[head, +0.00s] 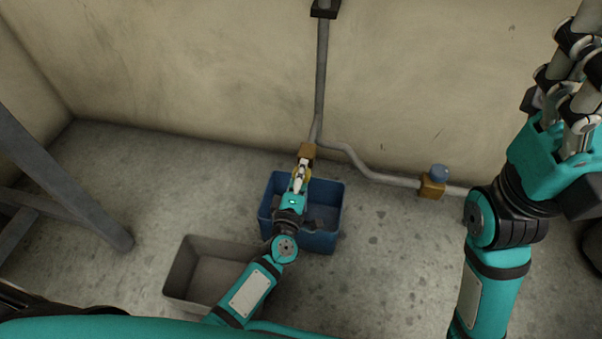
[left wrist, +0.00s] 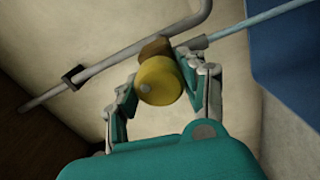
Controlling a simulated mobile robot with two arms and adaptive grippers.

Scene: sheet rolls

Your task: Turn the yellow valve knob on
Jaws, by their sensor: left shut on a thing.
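The yellow valve knob (left wrist: 160,82) is on a brown valve body (left wrist: 156,49) on the grey pipe, seen close in the left wrist view. In the head view the brown valve body (head: 307,151) shows above the blue bin, and the knob is mostly hidden by my gripper. My left gripper (head: 303,172) is shut on the knob, with a finger on each side of it in the left wrist view (left wrist: 163,88). My right gripper (head: 578,120) is raised at the right of the head view, away from the valve; its jaw opening is unclear.
A blue bin (head: 330,230) stands on the floor under my left gripper. A grey bin (head: 178,270) is beside it. A metal frame (head: 70,190) stands at the left.

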